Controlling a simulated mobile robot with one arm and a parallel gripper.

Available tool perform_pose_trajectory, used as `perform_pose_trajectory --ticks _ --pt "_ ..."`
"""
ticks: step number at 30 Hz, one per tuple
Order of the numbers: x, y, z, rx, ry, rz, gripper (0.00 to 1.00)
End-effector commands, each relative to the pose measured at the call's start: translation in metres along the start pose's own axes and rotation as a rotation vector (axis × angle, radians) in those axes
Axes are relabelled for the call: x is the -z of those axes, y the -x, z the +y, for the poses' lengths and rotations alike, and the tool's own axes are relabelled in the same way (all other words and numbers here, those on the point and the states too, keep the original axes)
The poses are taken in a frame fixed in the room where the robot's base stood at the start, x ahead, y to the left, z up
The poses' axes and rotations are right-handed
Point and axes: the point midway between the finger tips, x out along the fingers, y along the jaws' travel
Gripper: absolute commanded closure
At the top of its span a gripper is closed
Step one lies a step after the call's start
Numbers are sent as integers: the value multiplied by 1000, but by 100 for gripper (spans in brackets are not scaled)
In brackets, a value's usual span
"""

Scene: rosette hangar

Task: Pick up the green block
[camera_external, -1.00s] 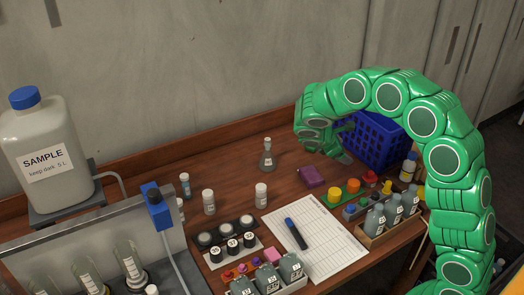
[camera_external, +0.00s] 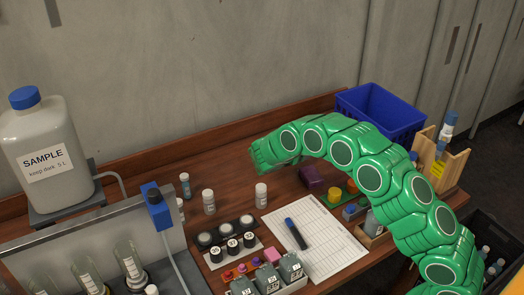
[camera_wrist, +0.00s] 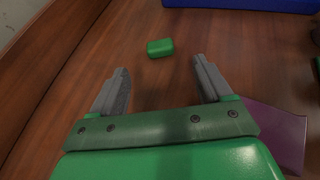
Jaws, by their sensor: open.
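The green block (camera_wrist: 160,48) is a small rounded piece lying on the brown table in the wrist view. My gripper (camera_wrist: 160,67) is open and empty, its two grey fingers spread wide. The block lies a little beyond the fingertips, roughly centred between them, and does not appear to be touched. In the external view my gripper end (camera_external: 264,158) is low over the back of the table. Its fingers and this block are hidden there by my arm.
A purple block (camera_external: 311,177) sits close by, also at lower right in the wrist view (camera_wrist: 285,135). A blue basket (camera_external: 375,117) stands behind. A white vial (camera_external: 261,193) is in front of my gripper. The wooden ledge (camera_wrist: 55,75) runs along the left.

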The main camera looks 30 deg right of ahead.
Motion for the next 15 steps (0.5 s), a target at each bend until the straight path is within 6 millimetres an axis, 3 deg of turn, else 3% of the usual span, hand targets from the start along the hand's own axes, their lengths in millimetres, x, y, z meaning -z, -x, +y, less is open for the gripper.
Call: perform_pose_trajectory --ticks 7,15 --pt "6 -6 6 -11 23 -14 21" --pt "5 -29 5 -11 24 -14 21"
